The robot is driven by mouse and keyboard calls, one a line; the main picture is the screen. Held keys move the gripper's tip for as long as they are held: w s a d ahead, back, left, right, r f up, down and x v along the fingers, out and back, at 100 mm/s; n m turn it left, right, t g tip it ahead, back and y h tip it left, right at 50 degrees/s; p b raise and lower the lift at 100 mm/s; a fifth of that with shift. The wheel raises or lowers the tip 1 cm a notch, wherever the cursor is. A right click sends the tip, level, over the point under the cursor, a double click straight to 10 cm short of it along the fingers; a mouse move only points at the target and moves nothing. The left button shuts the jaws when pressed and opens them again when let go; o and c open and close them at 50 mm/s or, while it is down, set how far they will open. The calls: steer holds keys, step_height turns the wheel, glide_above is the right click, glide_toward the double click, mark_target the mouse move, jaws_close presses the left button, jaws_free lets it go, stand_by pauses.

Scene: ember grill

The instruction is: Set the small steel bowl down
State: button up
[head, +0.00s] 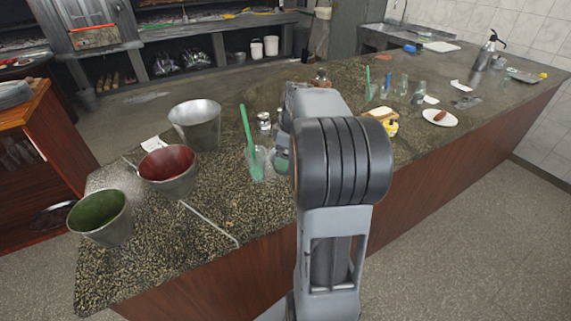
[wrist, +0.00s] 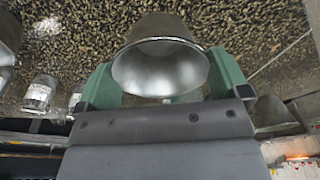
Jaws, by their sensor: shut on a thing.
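The small steel bowl (wrist: 160,65) is in the wrist view, between the two green fingers of my gripper (wrist: 163,78). The gripper is shut on it, one finger on each side. I cannot tell whether the bowl touches the counter. In the head view my arm hides the bowl and most of the gripper. The speckled counter (head: 215,215) runs from the front left to the back right.
A steel bucket (head: 195,125), a red-lined bucket (head: 167,172) and a green-lined bucket (head: 100,217) stand on the counter's left end. A glass with a green straw (head: 257,165) stands left of my arm. A white plate (head: 440,118) and several glasses are to the right.

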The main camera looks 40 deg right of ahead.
steer(key=shift+f, duration=1.95)
steer(key=shift+f, duration=0.15)
steer(key=o, duration=0.6)
step_height(320, 180, up, 12)
steer(key=s+f, duration=0.1)
steer(key=s+a+f+m, duration=0.2)
steer(key=s+a, duration=0.1)
steer(key=a, duration=0.4)
steer(key=s+a+f+m+t, duration=0.1)
steer(key=s+a+f+m, duration=0.2)
steer(key=a, duration=0.4)
steer(key=s+a+f+m+t, duration=0.1)
steer(key=s+a+f+m, duration=0.1)
steer(key=s+a, duration=0.3)
steer(key=shift+s+a+f+h, duration=0.1)
steer(key=shift+a+f+h, duration=0.15)
steer(key=shift+a, duration=0.3)
steer(key=shift+a+f+h, duration=0.15)
steer(key=shift+a+f, duration=0.2)
steer(key=shift+a, duration=0.15)
